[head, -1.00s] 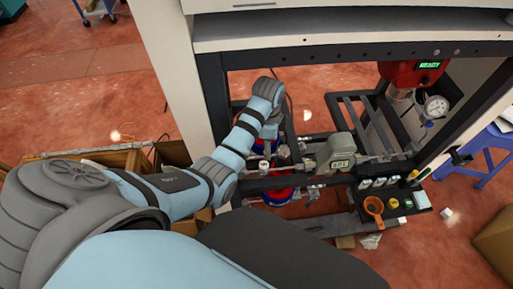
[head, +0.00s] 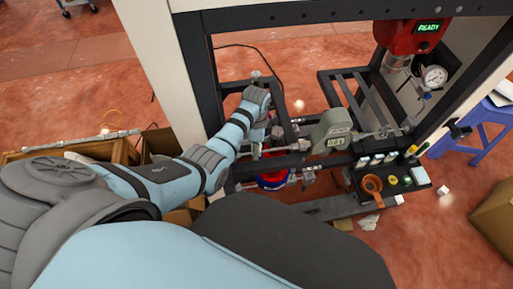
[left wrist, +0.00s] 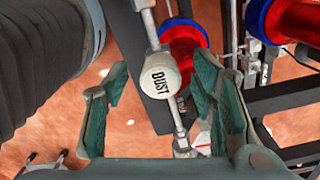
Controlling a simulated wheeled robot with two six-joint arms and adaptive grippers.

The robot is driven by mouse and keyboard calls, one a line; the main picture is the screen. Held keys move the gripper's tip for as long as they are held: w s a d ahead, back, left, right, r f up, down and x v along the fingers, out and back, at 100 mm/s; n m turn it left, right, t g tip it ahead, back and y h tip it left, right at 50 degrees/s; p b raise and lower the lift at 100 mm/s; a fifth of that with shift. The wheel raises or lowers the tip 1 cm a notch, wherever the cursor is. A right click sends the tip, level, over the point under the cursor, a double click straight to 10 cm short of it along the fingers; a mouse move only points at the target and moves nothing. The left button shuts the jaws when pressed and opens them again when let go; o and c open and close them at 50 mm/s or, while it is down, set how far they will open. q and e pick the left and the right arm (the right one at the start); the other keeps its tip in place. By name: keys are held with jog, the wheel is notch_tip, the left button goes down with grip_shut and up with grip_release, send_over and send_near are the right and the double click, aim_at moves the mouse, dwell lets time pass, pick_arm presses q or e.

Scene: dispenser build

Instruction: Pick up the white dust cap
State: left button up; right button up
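I cannot make out the cap there. My right gripper is in neither view.
A red cylinder with a blue rim (left wrist: 184,52) lies close behind the cap; another (left wrist: 290,28) is at upper right. Black frame posts (head: 198,75) surround the arm.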

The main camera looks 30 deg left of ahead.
pick_arm(q)
jog(key=c, duration=0.8)
